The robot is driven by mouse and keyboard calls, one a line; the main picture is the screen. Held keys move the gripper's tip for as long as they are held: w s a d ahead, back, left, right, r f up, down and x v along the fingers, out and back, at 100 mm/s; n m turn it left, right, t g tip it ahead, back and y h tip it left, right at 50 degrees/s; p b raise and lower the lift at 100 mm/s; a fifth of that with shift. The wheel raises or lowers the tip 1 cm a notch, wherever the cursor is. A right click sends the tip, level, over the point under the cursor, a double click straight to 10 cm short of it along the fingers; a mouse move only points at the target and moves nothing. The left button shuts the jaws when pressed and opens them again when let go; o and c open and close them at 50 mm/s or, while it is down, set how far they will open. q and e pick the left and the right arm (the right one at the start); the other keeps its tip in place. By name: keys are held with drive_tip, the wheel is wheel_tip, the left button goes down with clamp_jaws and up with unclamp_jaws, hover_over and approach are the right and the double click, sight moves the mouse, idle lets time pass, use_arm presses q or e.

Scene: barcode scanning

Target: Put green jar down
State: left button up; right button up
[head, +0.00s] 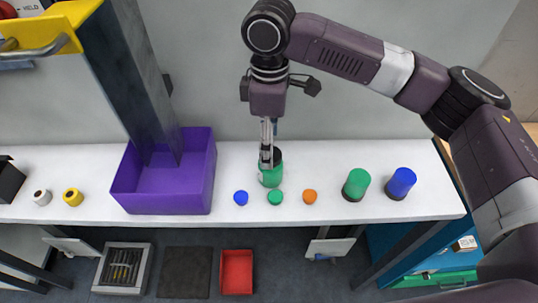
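A green jar (271,178) is at the middle of the white table, upright, with a dark top opening. My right gripper (267,158) points down from above, its narrow fingers together at the jar's rim and seeming to pinch its wall. Whether the jar's bottom touches the table is hard to tell. A second green jar (356,185) stands further right on the table, with a blue jar (401,183) beside it. My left gripper is not in view.
In front of the held jar lie small blue (241,198), green (275,198) and orange (310,196) discs. A purple bin (165,209) stands to the left, with yellow (73,197) and white (42,197) rolls beyond it. The white table (330,208) has free room between orange disc and second green jar.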

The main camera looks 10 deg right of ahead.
drive_tip(key=shift+s+d+f+p, duration=0.1)
drive_tip(key=shift+s+f+p, duration=0.3)
drive_tip(key=shift+f, duration=0.2)
drive_tip(key=shift+s+d+f+p, duration=0.1)
drive_tip(key=shift+s+f+p, duration=0.2)
drive_tip(key=shift+f, duration=0.3)
drive_tip(key=f, duration=0.2)
drive_tip(key=f+p, duration=0.1)
drive_tip(key=shift+w+f, duration=0.2)
drive_tip(key=shift+f, duration=0.35)
drive_tip(key=c, duration=0.7)
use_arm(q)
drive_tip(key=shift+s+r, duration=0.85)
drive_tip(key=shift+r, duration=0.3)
use_arm(e)
drive_tip(key=c, duration=0.8)
